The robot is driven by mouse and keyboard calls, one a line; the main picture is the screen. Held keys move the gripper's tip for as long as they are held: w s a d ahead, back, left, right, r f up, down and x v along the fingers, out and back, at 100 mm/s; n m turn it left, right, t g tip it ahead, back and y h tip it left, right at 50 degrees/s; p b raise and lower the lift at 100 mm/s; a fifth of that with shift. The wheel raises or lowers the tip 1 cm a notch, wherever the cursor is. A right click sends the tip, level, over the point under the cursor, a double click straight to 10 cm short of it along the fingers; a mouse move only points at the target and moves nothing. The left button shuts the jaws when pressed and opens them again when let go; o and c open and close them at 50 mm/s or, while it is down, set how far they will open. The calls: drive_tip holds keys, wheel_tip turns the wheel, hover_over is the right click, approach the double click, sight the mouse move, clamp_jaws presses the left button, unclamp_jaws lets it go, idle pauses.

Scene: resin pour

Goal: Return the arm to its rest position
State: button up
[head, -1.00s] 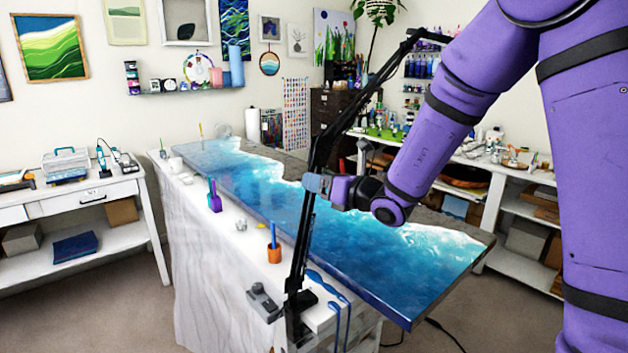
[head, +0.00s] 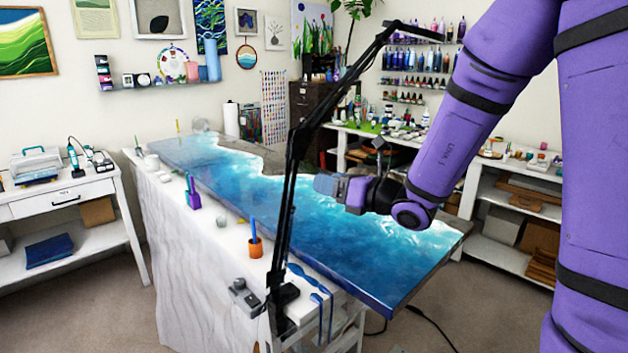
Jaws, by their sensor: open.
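My purple arm comes in from the upper right, bends at the elbow and reaches down to the left. My gripper (head: 326,184) is at its end, above the blue-and-white resin table top (head: 300,228), just right of the black jointed stand arm (head: 286,205). Its jaws point left and look empty. Their gap is hard to make out at this size. I cannot tell the exact height above the resin.
An orange cup (head: 256,248), a purple holder (head: 194,199) and a small grey device (head: 244,298) sit along the white-draped near edge. A white side table (head: 62,200) stands left, shelves (head: 515,232) right. Bare floor shows at lower left and right.

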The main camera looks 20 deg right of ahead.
drive_tip(key=s+a+r+n+g, duration=0.25)
drive_tip(key=s+n+g, duration=0.25)
drive_tip(key=s+n, duration=0.4)
drive_tip(key=s+a+r+n+g, duration=0.25)
drive_tip(key=s+n+g, duration=0.35)
drive_tip(key=s+n, duration=0.3)
drive_tip(key=s+d+r+n+t+h, duration=0.1)
drive_tip(key=s+d+n+h, duration=0.4)
drive_tip(key=d+n+h, duration=0.1)
drive_tip(key=s+d+r+n+t+h, duration=0.1)
drive_tip(key=s+d+n+h, duration=0.4)
drive_tip(key=d, duration=0.4)
drive_tip(key=shift+s+d+n+t+h, duration=0.25)
drive_tip(key=shift+s+n+h, duration=0.2)
drive_tip(key=shift+n, duration=0.45)
